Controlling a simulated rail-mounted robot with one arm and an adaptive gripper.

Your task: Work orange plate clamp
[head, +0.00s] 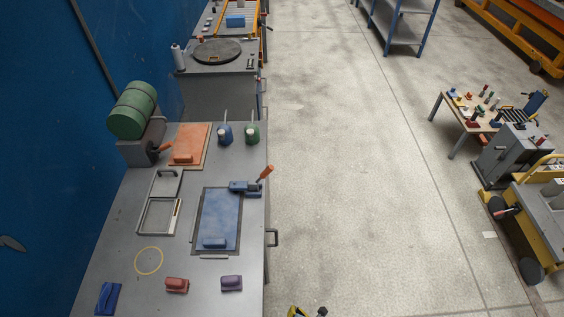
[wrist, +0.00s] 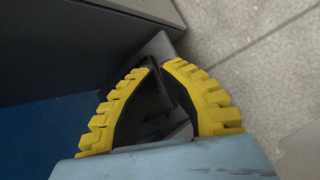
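The orange plate (head: 196,137) lies at the far end of the bench in the head view, with an orange block (head: 183,158) on its near edge. At its left is a grey clamp body (head: 139,152) with a red-orange handle (head: 160,147) tilted up to the right. Whether it presses on the plate is too small to tell. My gripper (wrist: 160,65) shows in the wrist view, its yellow ribbed fingers converging at the tips with a dark shape between. How far they are open is unclear. It is away from the plate; a yellow and black part shows at the head view's bottom edge.
A blue plate (head: 217,219) with a blue clamp (head: 245,187) and orange handle lies nearer. A grey frame (head: 157,216), blue and green pieces, and red and purple blocks share the bench.

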